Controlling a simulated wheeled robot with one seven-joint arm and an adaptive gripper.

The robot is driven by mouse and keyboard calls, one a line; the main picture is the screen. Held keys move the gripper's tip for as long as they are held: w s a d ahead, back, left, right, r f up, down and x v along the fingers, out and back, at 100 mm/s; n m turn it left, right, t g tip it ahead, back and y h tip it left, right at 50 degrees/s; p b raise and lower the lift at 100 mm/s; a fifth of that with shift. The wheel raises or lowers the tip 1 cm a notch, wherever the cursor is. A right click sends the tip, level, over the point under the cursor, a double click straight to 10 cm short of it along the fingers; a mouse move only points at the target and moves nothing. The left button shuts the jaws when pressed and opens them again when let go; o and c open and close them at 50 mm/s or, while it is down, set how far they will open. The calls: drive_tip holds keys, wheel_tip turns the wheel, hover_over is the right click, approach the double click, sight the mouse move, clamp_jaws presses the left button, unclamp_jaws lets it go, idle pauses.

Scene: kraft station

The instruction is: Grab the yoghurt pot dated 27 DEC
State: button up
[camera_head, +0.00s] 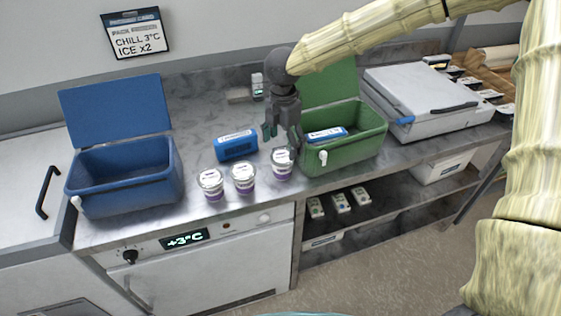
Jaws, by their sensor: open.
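Three white yoghurt pots with purple bands stand in a row near the counter's front edge: the left pot (210,184), the middle pot (244,178) and the right pot (282,164). The dates on them are too small to read, so I cannot tell which is 27 DEC. My gripper (281,142) is open and points down above and just behind the right pot. One finger partly overlaps that pot's top edge in the picture. I cannot tell whether they touch. Nothing is seen between the fingers.
An open blue cooler box (125,187) stands left and an open green cooler box (346,157) stands right, close to the right pot. A blue ice pack (236,145) lies behind the pots; another ice pack (326,135) is in the green box. A sign (137,34) reads "CHILL 3°C ICE x2".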

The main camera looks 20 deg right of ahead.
sight(283, 155)
wheel_tip(283, 155, down, 4)
drive_tip(key=shift+d+f+p, duration=0.1)
drive_tip(key=shift+d+p, duration=0.05)
drive_tip(key=shift+p, duration=0.25)
drive_tip(key=shift+s+f+p, duration=0.15)
drive_tip(key=shift+f+p, duration=0.15)
drive_tip(key=shift+f, duration=0.1)
drive_tip(key=shift+s+a+f+p, duration=0.15)
drive_tip(key=shift+f+p, duration=0.6)
drive_tip(key=shift+f, duration=1.45)
drive_tip(key=shift+a, duration=0.1)
drive_tip(key=c, duration=1)
